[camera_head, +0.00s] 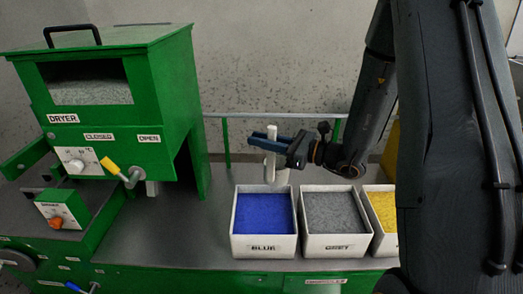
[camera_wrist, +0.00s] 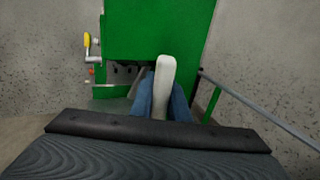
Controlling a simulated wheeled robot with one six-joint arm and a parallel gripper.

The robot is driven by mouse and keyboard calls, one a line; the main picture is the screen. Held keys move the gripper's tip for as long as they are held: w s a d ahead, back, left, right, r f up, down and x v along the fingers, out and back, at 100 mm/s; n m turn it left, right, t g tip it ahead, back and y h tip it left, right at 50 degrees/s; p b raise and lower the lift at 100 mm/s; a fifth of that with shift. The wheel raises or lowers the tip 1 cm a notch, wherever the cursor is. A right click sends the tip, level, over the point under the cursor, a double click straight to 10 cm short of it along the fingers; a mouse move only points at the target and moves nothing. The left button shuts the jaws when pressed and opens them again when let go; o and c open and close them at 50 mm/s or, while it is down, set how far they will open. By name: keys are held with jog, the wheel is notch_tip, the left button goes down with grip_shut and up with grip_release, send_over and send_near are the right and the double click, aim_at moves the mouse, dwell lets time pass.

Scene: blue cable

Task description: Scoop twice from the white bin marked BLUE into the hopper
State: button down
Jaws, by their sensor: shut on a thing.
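The white bin marked BLUE (camera_head: 263,246) stands on the bench in the head view, filled with blue granules (camera_head: 264,213). My gripper (camera_head: 265,142) is above the back of this bin, with its fingers shut on a white scoop (camera_head: 271,162). The scoop hangs upright, its lower end near the bin's back rim; I cannot tell whether it touches. In the wrist view the scoop's pale handle (camera_wrist: 163,85) stands between the blue fingers. The green hopper marked DRYER (camera_head: 92,92) is at the left, with pale granules behind its window.
A bin marked GREY (camera_head: 335,245) and a bin of yellow granules (camera_head: 382,208) stand to the right, the latter partly hidden by my arm. A rail (camera_head: 300,116) runs behind the bench. The bench between dryer and bins is clear.

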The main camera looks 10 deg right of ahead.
jog(key=s+a+f+n+g+h+b, duration=0.1)
jog(key=a+f+g+b, duration=0.3)
jog(key=f, duration=0.6)
jog(key=s+a+f+n+g+h+b, duration=0.1)
jog(key=a+f+n+g+b, duration=0.2)
jog(key=a+f+b, duration=0.3)
jog(key=shift+s+a+f+n+g, duration=0.3)
jog(key=shift+f+g, duration=0.1)
jog(key=shift+f, duration=2.15)
dwell(0.4)
